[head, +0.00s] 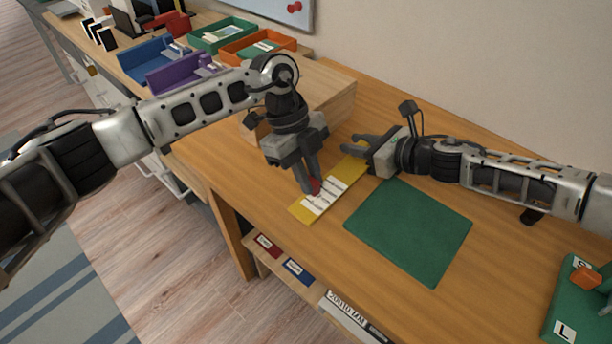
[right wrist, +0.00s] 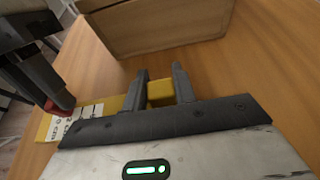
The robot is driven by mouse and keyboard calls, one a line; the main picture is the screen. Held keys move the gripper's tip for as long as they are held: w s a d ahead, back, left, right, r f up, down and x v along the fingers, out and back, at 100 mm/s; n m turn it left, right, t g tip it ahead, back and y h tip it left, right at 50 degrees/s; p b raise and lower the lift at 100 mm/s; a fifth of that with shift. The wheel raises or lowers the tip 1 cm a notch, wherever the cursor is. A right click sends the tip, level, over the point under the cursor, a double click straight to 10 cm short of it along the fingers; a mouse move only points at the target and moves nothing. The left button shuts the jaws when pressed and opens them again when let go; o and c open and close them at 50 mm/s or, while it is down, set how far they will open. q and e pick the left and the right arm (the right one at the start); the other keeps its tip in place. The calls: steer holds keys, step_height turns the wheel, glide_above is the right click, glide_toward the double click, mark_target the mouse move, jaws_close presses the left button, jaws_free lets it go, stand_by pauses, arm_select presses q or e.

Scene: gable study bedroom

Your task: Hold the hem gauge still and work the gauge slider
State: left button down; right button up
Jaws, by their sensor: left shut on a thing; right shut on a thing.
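The hem gauge (head: 301,211) is a long yellow strip with a white marked scale, lying on the wooden desk. Its scale end also shows at the left in the right wrist view (right wrist: 45,128). The small red gauge slider (head: 316,185) sits on the scale; it also shows in the right wrist view (right wrist: 62,107). My left gripper (head: 310,187) points down and is shut on the slider, partly hiding it. My right gripper (head: 356,142) is shut on the far yellow end of the gauge; this end shows between its fingers in the right wrist view (right wrist: 160,93).
A wooden box (head: 330,92) stands just behind the gauge. A green mat (head: 410,230) lies flat to the right. A green block marked L (head: 565,310) is at the right edge. Green (head: 222,35) and orange (head: 258,45) trays stand at the back left.

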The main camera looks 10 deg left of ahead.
arm_select(q)
steer(key=c, duration=1.4)
jaws_free()
arm_select(e)
steer(key=shift+a, duration=0.1)
arm_select(q)
steer(key=shift+o, duration=0.2)
steer(key=v, duration=1.2)
steer(key=shift+a, duration=0.1)
arm_select(e)
steer(key=o, duration=1.1)
